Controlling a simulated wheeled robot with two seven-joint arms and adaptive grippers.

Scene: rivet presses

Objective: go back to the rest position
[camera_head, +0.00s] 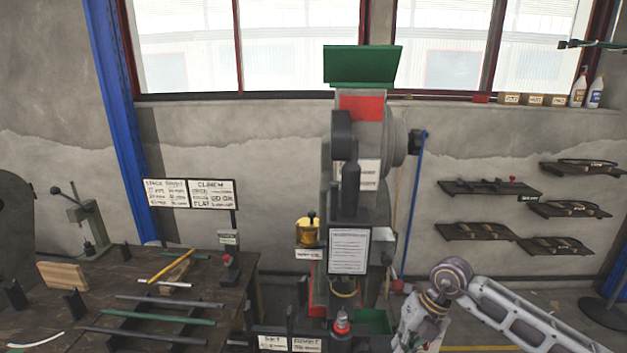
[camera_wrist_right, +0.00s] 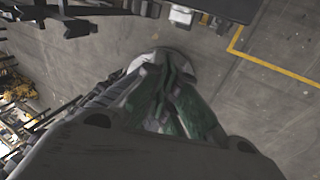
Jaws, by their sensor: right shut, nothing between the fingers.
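My right arm comes in from the lower right in the head view, and its wrist (camera_head: 425,312) hangs down beside the rivet press (camera_head: 360,185). The fingers of my right gripper (camera_wrist_right: 166,62) show in the right wrist view, pointing over the grey floor. They are closed together with nothing between them. My left gripper is in neither view.
A dark workbench (camera_head: 237,283) with several rods and small tools stands at the left of the press. A green bin (camera_head: 374,321) sits at the press base, close to my right wrist. Wall shelves (camera_head: 475,232) hang at the right. Open floor (camera_wrist_right: 285,110) shows in the wrist view.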

